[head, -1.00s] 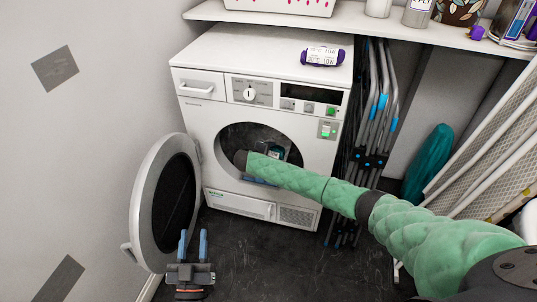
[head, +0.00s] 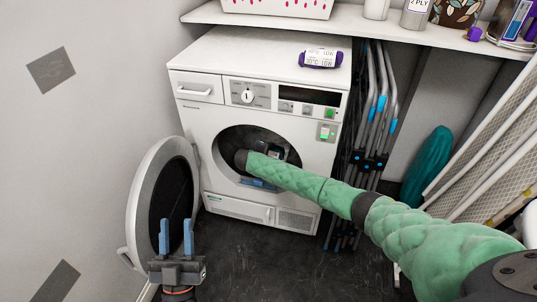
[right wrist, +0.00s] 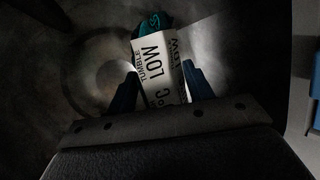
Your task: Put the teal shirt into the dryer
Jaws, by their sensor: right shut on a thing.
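The white dryer (head: 225,115) stands with its round door (head: 140,215) swung open to the left. My right arm reaches through its opening (head: 225,140). In the right wrist view my right gripper (right wrist: 160,74) is inside the metal drum, shut on the rolled teal shirt (right wrist: 160,20). A white label reading "TUMBLE LOW" (right wrist: 152,60) covers most of the shirt's visible side. In the head view only a small part of the shirt shows in the dark opening. My left gripper (head: 176,230) is open and empty, in front of the door.
A purple roll with a white label (head: 320,58) lies on the dryer's top. Folded grey racks (head: 372,120) and a teal object (head: 427,168) stand to the right. A shelf (head: 420,30) with containers runs above. The dark floor (head: 270,255) before the dryer is clear.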

